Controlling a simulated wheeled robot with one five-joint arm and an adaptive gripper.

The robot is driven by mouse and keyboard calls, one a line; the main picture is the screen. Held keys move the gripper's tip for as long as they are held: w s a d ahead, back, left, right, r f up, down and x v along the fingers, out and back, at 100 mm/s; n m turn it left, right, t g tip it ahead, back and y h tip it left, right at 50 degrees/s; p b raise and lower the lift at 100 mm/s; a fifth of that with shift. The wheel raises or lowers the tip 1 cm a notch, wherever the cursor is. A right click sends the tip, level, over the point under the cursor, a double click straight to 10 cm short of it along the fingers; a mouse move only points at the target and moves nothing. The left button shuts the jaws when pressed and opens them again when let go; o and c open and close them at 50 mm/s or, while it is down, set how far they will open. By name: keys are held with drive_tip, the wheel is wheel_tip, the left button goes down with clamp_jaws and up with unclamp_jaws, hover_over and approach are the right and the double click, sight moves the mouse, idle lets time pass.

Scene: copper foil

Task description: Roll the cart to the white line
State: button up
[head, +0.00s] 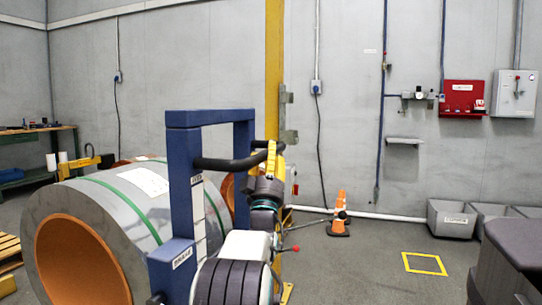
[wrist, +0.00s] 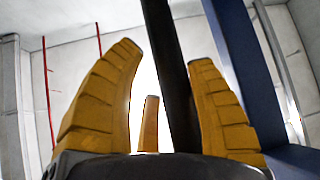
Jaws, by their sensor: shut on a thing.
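The cart's blue frame (head: 184,165) stands upright close in front of me, left of centre in the head view. A black handle bar (head: 225,164) sticks out from it. My yellow-fingered gripper (head: 272,160) is shut on this handle. In the wrist view, the dark bar (wrist: 166,60) passes between the fingers of my gripper (wrist: 168,55), beside the blue post (wrist: 240,60). The cart's wheels and lower part are hidden or out of view. A white strip (head: 370,215) runs along the foot of the back wall; I cannot tell whether it is a line or a pipe.
A large grey coil (head: 105,205) with a copper-coloured core lies left of the frame. An orange cone (head: 339,215) stands near the wall. Grey bins (head: 452,219) and a dark padded block (head: 512,255) are at right. Floor around the yellow square (head: 424,272) is clear.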

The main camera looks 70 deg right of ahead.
drive_tip(key=o, duration=1.4)
drive_tip(key=s, duration=0.2)
drive_tip(key=shift+s+r+g, duration=0.2)
drive_tip(key=shift+s+g, duration=0.1)
drive_tip(key=shift+g, duration=0.1)
drive_tip(key=shift+s+r, duration=0.1)
drive_tip(key=shift+r, duration=0.05)
drive_tip(key=shift+c, duration=0.9)
drive_tip(key=shift+s+a+f+m, duration=0.2)
drive_tip(key=shift+a+f+m, duration=0.1)
drive_tip(key=shift+f, duration=0.1)
drive_tip(key=shift+c, duration=0.4)
drive_tip(key=v, duration=0.7)
drive_tip(key=w+v, duration=0.1)
drive_tip(key=v, duration=0.3)
drive_tip(key=shift+w+d+f, duration=0.1)
drive_tip(key=shift+d+f, duration=0.05)
drive_tip(key=shift+f, duration=0.35)
drive_tip(key=shift+c, duration=0.5)
